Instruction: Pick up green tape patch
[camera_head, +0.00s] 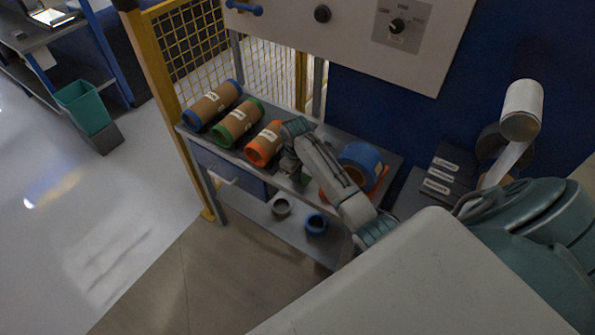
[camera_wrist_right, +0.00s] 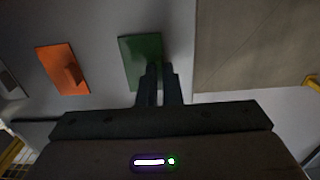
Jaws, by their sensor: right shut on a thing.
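The green tape patch (camera_wrist_right: 138,58) is a flat green rectangle on a grey surface in the right wrist view. My right gripper (camera_wrist_right: 161,72) is shut on it, its two fingers close together at the patch's right part. The part between the fingers is hidden. My left gripper is not in view.
An orange patch (camera_wrist_right: 63,70) with a raised tab lies left of the green one. Rolls with blue (camera_head: 213,104), green (camera_head: 238,122) and orange (camera_head: 265,143) ends lie on the bench (camera_head: 326,140). A large blue roll (camera_head: 360,160) is right of my forearm.

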